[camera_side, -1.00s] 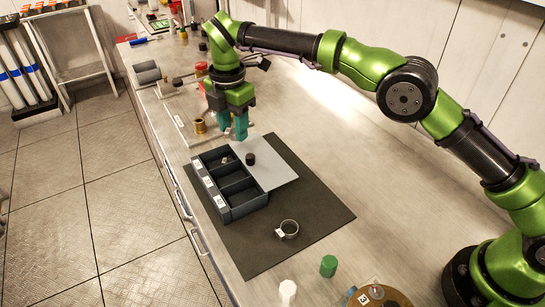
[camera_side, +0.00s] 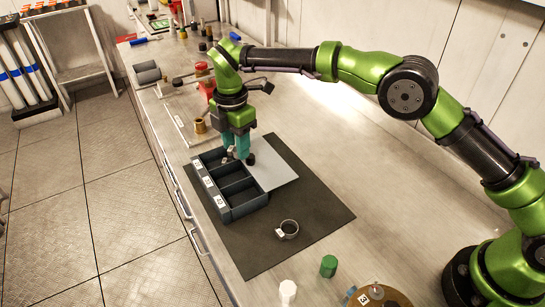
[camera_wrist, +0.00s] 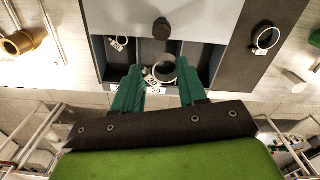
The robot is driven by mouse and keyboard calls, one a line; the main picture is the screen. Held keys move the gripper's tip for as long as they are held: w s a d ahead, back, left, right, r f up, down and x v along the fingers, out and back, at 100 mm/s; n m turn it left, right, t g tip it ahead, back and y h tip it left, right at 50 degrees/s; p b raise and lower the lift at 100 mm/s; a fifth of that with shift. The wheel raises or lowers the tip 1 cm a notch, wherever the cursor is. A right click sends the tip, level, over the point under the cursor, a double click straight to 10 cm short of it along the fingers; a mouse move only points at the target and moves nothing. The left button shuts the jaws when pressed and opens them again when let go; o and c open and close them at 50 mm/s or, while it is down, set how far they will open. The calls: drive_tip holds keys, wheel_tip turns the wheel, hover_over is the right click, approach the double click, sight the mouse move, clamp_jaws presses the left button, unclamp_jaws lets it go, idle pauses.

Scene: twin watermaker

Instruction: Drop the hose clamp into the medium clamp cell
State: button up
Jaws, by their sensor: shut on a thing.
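My gripper (camera_side: 238,156) points down by the far end of the dark three-cell tray (camera_side: 244,208). In the wrist view its teal fingers (camera_wrist: 160,82) are shut on a metal hose clamp (camera_wrist: 173,66) with a white tag that seems to read 30. The ring appears in front of the middle cell, whose rim label (camera_wrist: 156,91) reads 30. Its height above the tray is hard to tell. Another tagged clamp (camera_wrist: 116,44) lies in the cell to the left in the wrist view. The side view partly hides the held clamp behind the fingers.
A third clamp (camera_side: 289,228) lies on the dark mat (camera_side: 305,205). A grey plate (camera_side: 280,175) with a black knob (camera_wrist: 161,29) adjoins the tray. A green cylinder (camera_side: 328,266) and a white piece (camera_side: 287,292) stand nearer my base. A brass fitting (camera_side: 199,125) stands beyond the tray.

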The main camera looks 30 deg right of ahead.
drive_tip(key=o, duration=1.1)
drive_tip(key=shift+r, duration=0.1)
wheel_tip(320, 180, up, 7)
drive_tip(key=shift+r, duration=0.15)
